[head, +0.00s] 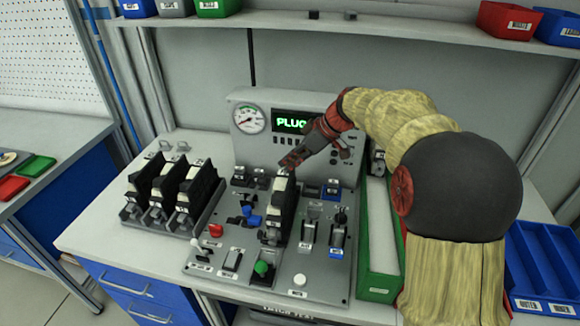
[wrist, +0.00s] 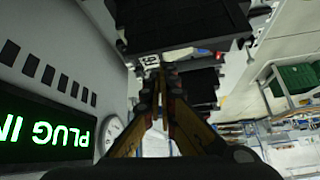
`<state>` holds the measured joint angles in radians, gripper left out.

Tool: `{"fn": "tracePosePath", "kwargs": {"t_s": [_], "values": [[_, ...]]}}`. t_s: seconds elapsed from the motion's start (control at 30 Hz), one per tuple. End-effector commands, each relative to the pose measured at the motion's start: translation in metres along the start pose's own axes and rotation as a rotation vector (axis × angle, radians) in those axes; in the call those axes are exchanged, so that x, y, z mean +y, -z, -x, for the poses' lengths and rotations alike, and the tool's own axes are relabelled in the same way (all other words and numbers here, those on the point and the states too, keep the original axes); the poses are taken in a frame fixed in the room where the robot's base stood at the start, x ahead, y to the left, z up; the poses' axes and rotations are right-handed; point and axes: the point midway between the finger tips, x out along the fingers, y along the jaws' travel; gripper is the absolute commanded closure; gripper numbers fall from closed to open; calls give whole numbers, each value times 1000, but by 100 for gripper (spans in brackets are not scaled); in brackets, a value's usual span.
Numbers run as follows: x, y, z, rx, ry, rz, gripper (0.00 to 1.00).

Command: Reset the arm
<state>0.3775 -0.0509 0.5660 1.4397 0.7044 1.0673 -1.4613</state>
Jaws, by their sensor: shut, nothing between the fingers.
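My arm reaches in from the right of the head view, in a tan sleeve with a dark joint. My gripper (head: 284,165) is shut and empty, just above the top of a black module (head: 282,208) standing upright on the test panel (head: 318,280). In the wrist view the fingertips of my gripper (wrist: 163,72) are together, close to a black module (wrist: 180,22) with a white label. I cannot tell whether they touch it. The lit display (head: 293,123) is partly hidden by my arm; in the wrist view its green text (wrist: 45,131) reads "PLUG IN".
Several black modules (head: 172,190) stand in a rack left of the panel. A gauge (head: 249,120) is on the upright back. A green-edged tray (head: 380,240) and a blue bin (head: 545,265) lie right, near my arm. A shelf (head: 340,22) with bins runs above.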

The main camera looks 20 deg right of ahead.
Motion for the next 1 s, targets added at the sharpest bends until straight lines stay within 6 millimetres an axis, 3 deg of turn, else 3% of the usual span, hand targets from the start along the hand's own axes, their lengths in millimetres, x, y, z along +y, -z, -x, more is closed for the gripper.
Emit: {"fn": "tracePosePath", "kwargs": {"t_s": [0.3, 0.43, 0.57, 0.67, 0.8, 1.0], "values": [[-1, 1, 1, 0, -1, 0, 100], [-20, 5, 11, -22, -11, -27, 100], [-72, 5, 35, -83, -47, -111, 100], [-124, -4, 58, -135, -98, -203, 100], [-188, -31, 86, -178, -196, -331, 100], [-257, -86, 114, -174, -348, -498, 100]]}}
